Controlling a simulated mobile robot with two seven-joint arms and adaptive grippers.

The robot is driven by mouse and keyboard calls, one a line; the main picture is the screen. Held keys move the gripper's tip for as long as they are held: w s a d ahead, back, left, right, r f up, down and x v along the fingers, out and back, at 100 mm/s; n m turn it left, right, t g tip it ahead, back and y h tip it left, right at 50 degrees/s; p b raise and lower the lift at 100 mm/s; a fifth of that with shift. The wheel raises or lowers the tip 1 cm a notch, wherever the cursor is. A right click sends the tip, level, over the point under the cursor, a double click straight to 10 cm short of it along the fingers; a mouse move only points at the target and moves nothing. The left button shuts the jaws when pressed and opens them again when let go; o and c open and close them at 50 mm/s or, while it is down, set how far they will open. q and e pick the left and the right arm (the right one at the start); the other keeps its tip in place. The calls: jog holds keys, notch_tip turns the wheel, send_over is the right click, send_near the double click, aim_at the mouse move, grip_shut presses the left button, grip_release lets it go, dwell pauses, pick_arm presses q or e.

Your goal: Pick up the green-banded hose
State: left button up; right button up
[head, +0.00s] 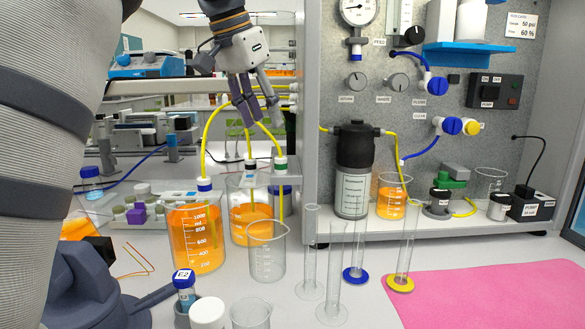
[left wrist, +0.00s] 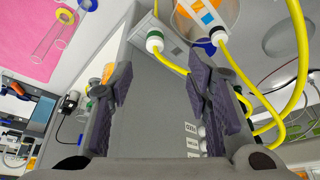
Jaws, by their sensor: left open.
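The green-banded hose is a yellow tube whose white end fitting with a green band (head: 280,162) sits at a holder above the orange-filled beakers. In the left wrist view its green-banded fitting (left wrist: 155,42) is at the top, with the yellow tube running toward the right finger. My left gripper (head: 260,112) points down, open, above the fitting. Its fingers (left wrist: 160,100) are apart, with no object clearly held between them. A black-banded hose (head: 250,165) is just left of the green one, and a blue-banded hose (head: 204,185) stands at the front beaker. My right gripper is not in view.
An orange-filled beaker (head: 197,240) stands in front, with an empty beaker (head: 267,255) beside it. Tall clear cylinders (head: 333,280) stand to the right. The grey rig panel (head: 335,75) is close on the gripper's right. The pink mat (head: 490,295) is clear.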

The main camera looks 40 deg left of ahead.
aim_at(278, 158)
pick_arm(q)
jog(key=x, duration=0.9)
jog(key=shift+s+d, duration=0.35)
jog(key=shift+d, duration=0.05)
jog(key=shift+w+f, duration=0.25)
jog(key=shift+f, duration=0.1)
jog(key=c, duration=1)
